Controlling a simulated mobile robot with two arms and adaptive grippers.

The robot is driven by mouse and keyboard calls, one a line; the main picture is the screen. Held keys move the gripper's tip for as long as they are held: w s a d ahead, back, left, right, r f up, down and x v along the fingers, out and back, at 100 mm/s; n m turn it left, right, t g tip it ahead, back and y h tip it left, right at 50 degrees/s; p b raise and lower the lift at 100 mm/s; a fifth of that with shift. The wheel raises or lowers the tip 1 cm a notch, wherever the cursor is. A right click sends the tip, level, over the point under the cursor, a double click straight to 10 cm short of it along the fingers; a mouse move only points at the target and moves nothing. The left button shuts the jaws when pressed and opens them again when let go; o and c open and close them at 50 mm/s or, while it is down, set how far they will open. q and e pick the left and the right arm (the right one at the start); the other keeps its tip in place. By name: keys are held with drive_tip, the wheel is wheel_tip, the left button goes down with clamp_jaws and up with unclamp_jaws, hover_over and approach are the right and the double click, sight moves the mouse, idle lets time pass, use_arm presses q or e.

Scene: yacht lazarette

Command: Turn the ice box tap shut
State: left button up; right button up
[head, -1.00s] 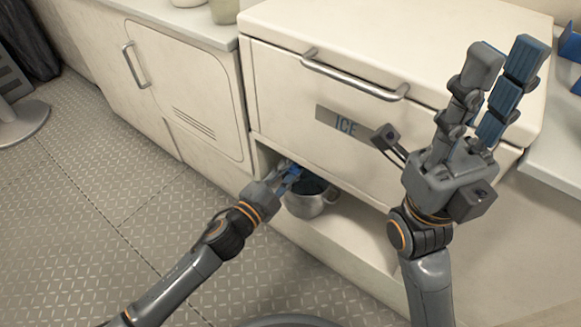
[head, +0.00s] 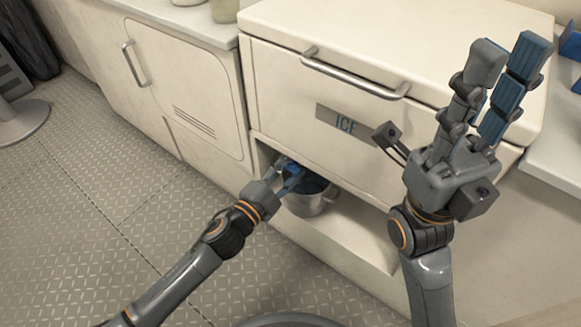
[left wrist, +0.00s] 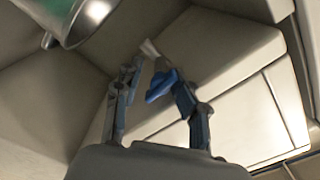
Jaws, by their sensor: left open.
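The ice box (head: 285,95) is a cream chest labelled ICE, with a recess below its front. The tap's blue lever (left wrist: 160,86) shows in the left wrist view between my left gripper's fingers, close to the right finger, with a pale spout (left wrist: 150,48) beyond it. In the head view the tap is mostly hidden by the gripper. My left gripper (head: 288,177) is open at the recess, its fingers on either side of the lever; I cannot tell whether they touch it. My right gripper (head: 505,85) is open, empty and raised in front of the ice box.
A metal pot (head: 312,200) stands in the recess just right of my left gripper; it also shows in the left wrist view (left wrist: 85,20). A long bar handle (head: 352,75) crosses the ice box front.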

use_arm(q)
drive_tip(key=v, duration=0.8)
